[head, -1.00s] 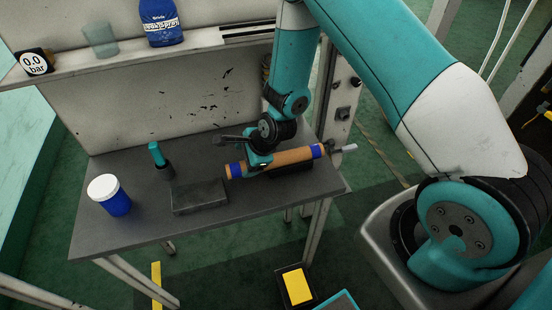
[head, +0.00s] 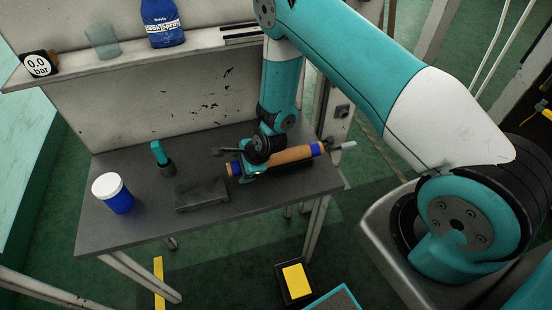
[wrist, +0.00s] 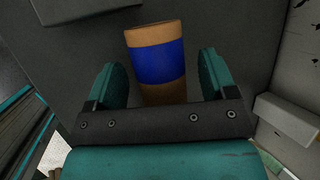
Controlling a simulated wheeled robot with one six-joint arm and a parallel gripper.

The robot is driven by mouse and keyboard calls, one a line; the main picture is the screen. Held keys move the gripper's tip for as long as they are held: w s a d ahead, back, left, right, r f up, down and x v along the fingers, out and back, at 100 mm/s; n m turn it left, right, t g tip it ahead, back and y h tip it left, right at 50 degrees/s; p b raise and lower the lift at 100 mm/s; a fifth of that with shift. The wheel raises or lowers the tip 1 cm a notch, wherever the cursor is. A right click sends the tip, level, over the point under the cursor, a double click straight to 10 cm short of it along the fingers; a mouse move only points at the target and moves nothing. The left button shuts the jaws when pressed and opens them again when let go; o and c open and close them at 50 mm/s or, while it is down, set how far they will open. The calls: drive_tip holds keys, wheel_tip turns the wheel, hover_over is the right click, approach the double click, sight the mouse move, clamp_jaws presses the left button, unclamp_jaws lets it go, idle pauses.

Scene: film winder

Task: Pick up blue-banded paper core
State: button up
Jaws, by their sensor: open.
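The blue-banded paper core (head: 290,157) is a brown tube with a blue band near each end. In the head view it lies on the right part of the grey table, a dark block beneath its right part and a light rod past its right end. My gripper (head: 250,176) is at its left end. In the wrist view my open gripper (wrist: 163,82) has one finger on each side of the core (wrist: 155,36), near the blue band, with a gap on both sides. The core's far length is hidden behind the gripper body.
A dark grey block (head: 201,194) lies on the table (head: 150,230) left of my gripper. A teal-handled tool (head: 162,158) and a blue jar with white lid (head: 113,194) stand farther left. A shelf (head: 105,66) above holds a blue bottle (head: 161,25), a cup and a gauge.

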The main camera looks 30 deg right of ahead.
drive_tip(key=shift+f, duration=0.2)
idle(0.3)
drive_tip(key=c, duration=1)
drive_tip(key=shift+r, duration=0.1)
drive_tip(key=shift+c, duration=0.2)
